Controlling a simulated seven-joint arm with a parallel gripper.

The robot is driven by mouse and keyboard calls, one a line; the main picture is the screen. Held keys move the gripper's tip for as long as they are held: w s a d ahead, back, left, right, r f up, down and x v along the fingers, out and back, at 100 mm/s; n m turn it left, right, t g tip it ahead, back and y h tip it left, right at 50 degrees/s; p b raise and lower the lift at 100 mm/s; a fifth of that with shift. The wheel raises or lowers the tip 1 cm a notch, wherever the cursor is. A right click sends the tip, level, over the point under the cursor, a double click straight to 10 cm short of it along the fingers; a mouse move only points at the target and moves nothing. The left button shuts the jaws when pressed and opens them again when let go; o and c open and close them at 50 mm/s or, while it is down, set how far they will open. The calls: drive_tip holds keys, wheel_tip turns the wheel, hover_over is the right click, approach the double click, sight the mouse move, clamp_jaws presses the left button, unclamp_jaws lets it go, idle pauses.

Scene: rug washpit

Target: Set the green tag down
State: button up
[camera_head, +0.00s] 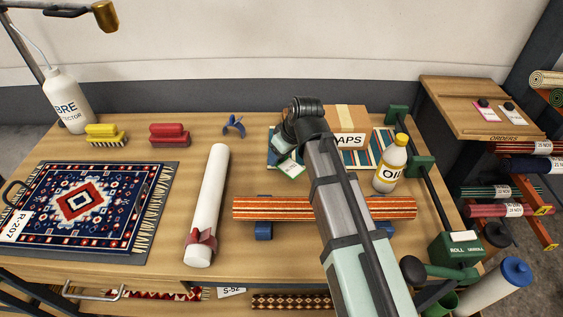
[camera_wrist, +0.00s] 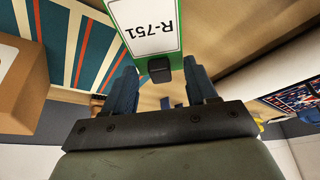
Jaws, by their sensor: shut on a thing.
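The green tag (camera_wrist: 148,32) has a white face reading R-751, a green border and a dark clip at one end. It also shows in the head view (camera_head: 291,169), where only part of it is seen below the wrist. My gripper (camera_wrist: 162,78) is shut on the tag's dark clip, between its two blue-grey fingers. In the head view my gripper (camera_head: 284,150) is in front of the left end of the striped teal rug (camera_head: 382,139); my arm hides part of that area. I cannot tell whether the tag touches anything below.
A striped orange roll (camera_head: 270,208) and a white roll (camera_head: 209,205) lie in front. A patterned rug (camera_head: 80,205) lies left. Bare wood shows between the brushes and white roll.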

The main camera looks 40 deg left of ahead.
sight(282, 161)
drive_tip(key=shift+f, duration=1.85)
drive_tip(key=shift+f, duration=0.1)
drive_tip(key=o, duration=1)
drive_tip(key=v, duration=1.2)
drive_tip(key=shift+w, duration=0.1)
